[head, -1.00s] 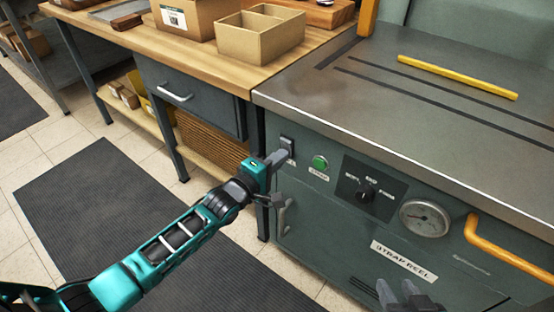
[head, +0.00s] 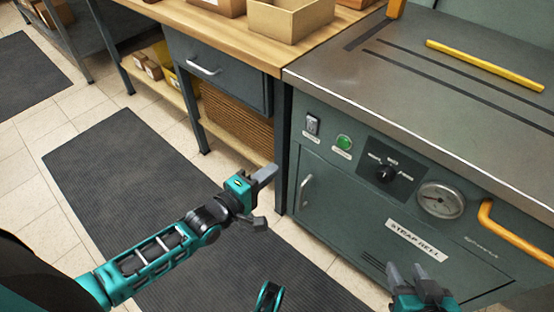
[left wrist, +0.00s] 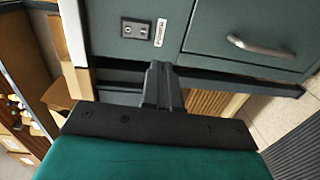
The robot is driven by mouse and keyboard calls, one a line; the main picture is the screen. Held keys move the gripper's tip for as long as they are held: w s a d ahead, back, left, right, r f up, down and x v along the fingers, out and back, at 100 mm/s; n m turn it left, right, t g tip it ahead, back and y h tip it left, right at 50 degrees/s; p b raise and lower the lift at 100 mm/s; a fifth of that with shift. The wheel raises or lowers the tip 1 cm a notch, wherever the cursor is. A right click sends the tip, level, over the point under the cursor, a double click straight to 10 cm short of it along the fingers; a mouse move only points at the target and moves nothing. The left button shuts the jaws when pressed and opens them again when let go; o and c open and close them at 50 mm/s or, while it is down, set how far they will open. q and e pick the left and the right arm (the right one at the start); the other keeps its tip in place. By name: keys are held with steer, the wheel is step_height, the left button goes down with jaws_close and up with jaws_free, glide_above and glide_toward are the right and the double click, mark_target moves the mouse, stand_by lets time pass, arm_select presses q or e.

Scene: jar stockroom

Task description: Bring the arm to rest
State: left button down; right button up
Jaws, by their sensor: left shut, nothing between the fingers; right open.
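My left gripper (head: 264,178) is shut and empty in the head view. It hangs over the floor, left of the strapping machine's front panel (head: 350,215) and apart from it. In the left wrist view its closed fingers (left wrist: 163,85) point toward grey-green metal fronts. My right gripper (head: 420,285) is open and empty at the bottom right of the head view, in front of the machine's lower front. On the panel are a rocker switch (head: 312,124), a lit green button (head: 344,143), a black selector knob (head: 386,174) and a round gauge (head: 441,200).
A wooden bench (head: 215,40) with cardboard boxes stands at the back left, with a drawer (head: 215,70) below it. A yellow bar (head: 485,65) lies on the machine's steel top. An orange handle (head: 515,235) sticks out at the right. Dark mats (head: 120,185) cover open floor.

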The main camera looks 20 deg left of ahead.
arm_select(q)
steer(key=shift+s+a, duration=0.1)
arm_select(e)
steer(key=shift+a, duration=0.15)
stand_by(0.3)
arm_select(q)
steer(key=s+d+m+g+y, duration=0.1)
steer(key=s+d+m+g, duration=0.15)
steer(key=s+m, duration=0.5)
steer(key=s+d+m+g+y, duration=0.1)
steer(key=s+m+g+y, duration=0.3)
steer(key=m, duration=0.6)
step_height(320, 180, up, 10)
steer(key=s+a+t+h+p, duration=0.1)
steer(key=s+a+p, duration=0.1)
steer(key=p, duration=1.2)
steer(key=shift+a+n+p, duration=0.35)
steer(key=shift+n, duration=0.1)
arm_select(e)
steer(key=s+d+r+h, duration=0.1)
steer(key=d+r, duration=0.2)
steer(key=r, duration=0.7)
steer(key=shift+s+d+r, duration=0.15)
steer(key=shift+s+r, duration=0.15)
steer(key=shift+r, duration=0.05)
arm_select(q)
steer(key=shift+s, duration=0.1)
